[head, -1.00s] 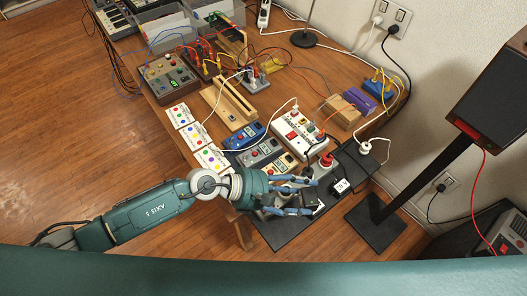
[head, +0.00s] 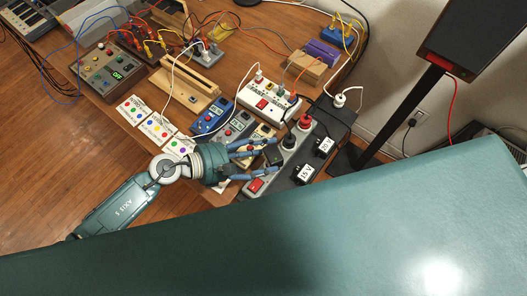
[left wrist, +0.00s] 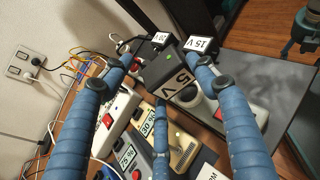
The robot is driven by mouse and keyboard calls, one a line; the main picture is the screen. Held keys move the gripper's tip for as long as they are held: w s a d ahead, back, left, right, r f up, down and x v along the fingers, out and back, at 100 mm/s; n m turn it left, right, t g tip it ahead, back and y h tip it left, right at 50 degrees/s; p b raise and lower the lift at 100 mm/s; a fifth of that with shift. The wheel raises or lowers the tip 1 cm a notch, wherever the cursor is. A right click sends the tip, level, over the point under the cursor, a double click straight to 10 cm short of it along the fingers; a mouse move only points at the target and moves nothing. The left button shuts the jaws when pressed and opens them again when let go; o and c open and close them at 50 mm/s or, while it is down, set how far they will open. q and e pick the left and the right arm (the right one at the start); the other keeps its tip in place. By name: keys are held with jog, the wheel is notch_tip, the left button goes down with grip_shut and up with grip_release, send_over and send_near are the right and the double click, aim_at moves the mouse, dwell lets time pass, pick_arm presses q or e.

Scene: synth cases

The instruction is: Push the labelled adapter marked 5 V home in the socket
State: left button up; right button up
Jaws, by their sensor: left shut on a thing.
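My left gripper (head: 266,154) is shut on the black 5 V adapter (head: 273,154), over the dark grey socket strip (head: 284,170). In the left wrist view the adapter (left wrist: 158,72) sits between the blue fingers, its white "5 V" label (left wrist: 180,84) facing the camera. I cannot tell whether the adapter touches the socket. The strip also carries black adapters marked 15 V (head: 306,173) and 20 V (head: 325,147), and a red plug (head: 305,122). My right gripper is not in view.
A white power strip (head: 275,97) with plugs and cables lies behind. Blue (head: 213,117) and grey (head: 232,130) small boxes stand left of the grey strip. A speaker on a stand (head: 470,38) is at the right. Loose cables cross the table.

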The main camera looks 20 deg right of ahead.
pick_arm(q)
jog(key=shift+s+d+f+b, duration=0.1)
jog(key=shift+s+f+b, duration=0.15)
jog(key=shift+f+b, duration=0.35)
jog(key=shift+w, duration=0.1)
dwell(0.3)
jog(key=shift+m+b, duration=0.3)
dwell(0.9)
jog(key=shift+f+b, duration=1.15)
jog(key=shift+b, duration=0.05)
jog(key=o, duration=1.3)
